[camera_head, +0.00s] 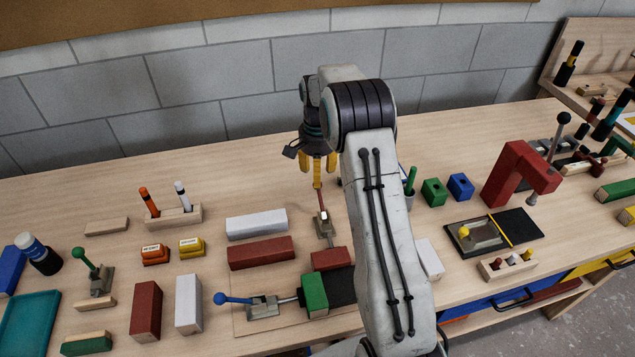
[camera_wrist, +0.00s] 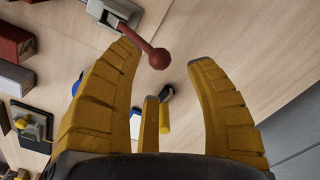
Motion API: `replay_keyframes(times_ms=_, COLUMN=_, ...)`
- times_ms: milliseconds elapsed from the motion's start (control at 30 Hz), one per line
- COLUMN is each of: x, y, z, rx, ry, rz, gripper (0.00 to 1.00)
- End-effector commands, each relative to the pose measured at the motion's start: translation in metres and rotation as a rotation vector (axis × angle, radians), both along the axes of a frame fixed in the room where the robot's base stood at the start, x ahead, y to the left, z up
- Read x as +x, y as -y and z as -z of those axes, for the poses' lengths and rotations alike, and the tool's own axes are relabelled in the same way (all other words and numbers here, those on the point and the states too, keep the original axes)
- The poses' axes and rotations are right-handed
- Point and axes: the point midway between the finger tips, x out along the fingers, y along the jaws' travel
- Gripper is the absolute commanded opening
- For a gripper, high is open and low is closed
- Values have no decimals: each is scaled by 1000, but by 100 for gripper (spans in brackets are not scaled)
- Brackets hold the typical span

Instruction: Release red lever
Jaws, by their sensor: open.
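The red lever (camera_head: 321,200) stands up from a grey metal clamp base on the bench, behind a dark red block. In the wrist view its round red knob (camera_wrist: 158,58) shows at the end of a short red shaft, with the metal base (camera_wrist: 116,11) at the top left. My gripper (camera_head: 318,178) is above the lever, fingers pointing down. In the wrist view my gripper (camera_wrist: 163,56) is open, and the knob appears between the yellow fingertips, nearer the left one. I cannot tell whether they touch. Nothing is held.
A blue-handled clamp (camera_head: 262,306) lies in front, beside a green block (camera_head: 315,291). White (camera_head: 257,224) and red (camera_head: 261,252) blocks lie left of the lever. A green lever (camera_head: 84,259) stands at far left. My arm hides part of the bench right of the lever.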

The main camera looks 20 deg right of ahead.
Motion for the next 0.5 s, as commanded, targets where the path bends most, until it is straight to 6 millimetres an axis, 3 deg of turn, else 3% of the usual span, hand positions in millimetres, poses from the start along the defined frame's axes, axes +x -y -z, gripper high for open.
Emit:
replay_keyframes(times_ms=300, x=-1, y=0, z=34, rx=1, ry=-3, rz=-2, gripper=51)
replay_keyframes(times_ms=500, x=0, y=0, z=42, rx=0, ry=0, rz=-2, gripper=51)
